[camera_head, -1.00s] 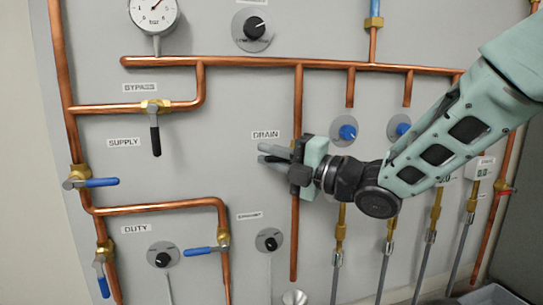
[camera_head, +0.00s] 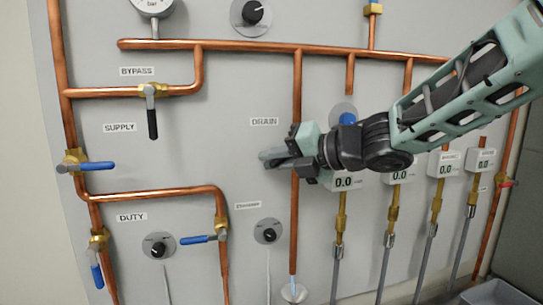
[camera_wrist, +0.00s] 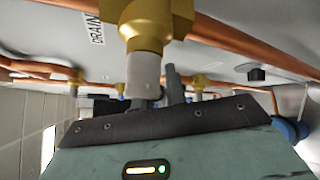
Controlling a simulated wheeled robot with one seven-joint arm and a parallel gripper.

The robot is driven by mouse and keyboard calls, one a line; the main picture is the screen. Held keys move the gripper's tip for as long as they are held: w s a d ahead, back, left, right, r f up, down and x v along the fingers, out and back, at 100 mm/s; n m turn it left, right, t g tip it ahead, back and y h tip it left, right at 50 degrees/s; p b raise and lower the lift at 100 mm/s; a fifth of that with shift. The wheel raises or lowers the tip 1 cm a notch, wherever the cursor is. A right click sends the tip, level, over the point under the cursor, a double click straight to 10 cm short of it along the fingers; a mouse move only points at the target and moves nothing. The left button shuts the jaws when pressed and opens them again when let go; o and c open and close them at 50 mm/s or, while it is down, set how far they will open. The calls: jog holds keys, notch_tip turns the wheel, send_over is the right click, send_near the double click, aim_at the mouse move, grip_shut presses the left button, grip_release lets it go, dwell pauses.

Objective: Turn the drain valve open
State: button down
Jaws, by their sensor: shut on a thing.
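The drain valve (camera_wrist: 145,30) has a brass body and a pale grey stem in the wrist view, close in front of my gripper. My gripper (camera_head: 274,158) is at the copper drain pipe (camera_head: 295,225), just below the DRAIN label (camera_head: 265,121), with its fingers pointing left. It is shut on the valve's handle, which the fingers mostly hide, so its exact angle is hard to tell. A thin pale blue stream (camera_head: 293,283) shows below the pipe's open end, above a light funnel (camera_head: 294,293).
The bypass valve (camera_head: 151,118) has a black lever hanging down. Blue-levered supply (camera_head: 96,165) and duty (camera_head: 200,239) valves are at the left. Several grey digital meters (camera_head: 400,175) stand right of the drain pipe, behind and below my arm. A grey tray (camera_head: 495,294) is at lower right.

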jog(key=shift+w+d+f+n+h+p, duration=0.15)
jog(key=shift+d+f+n+h+p, duration=0.35)
jog(key=shift+h+p, duration=0.45)
jog(key=shift+w+d+f+n+h+p, duration=0.1)
jog(key=shift+d+f+n+h+p, duration=0.3)
jog(key=shift+n+h+p, duration=0.4)
jog(key=shift+w+d+f+n+h+p, duration=0.15)
jog(key=shift+d+f+n+h+p, duration=0.35)
jog(key=shift+h+p, duration=0.6)
jog(key=shift+d, duration=0.1)
jog(key=c, duration=1.4)
grip_release()
jog(key=shift+c, duration=0.2)
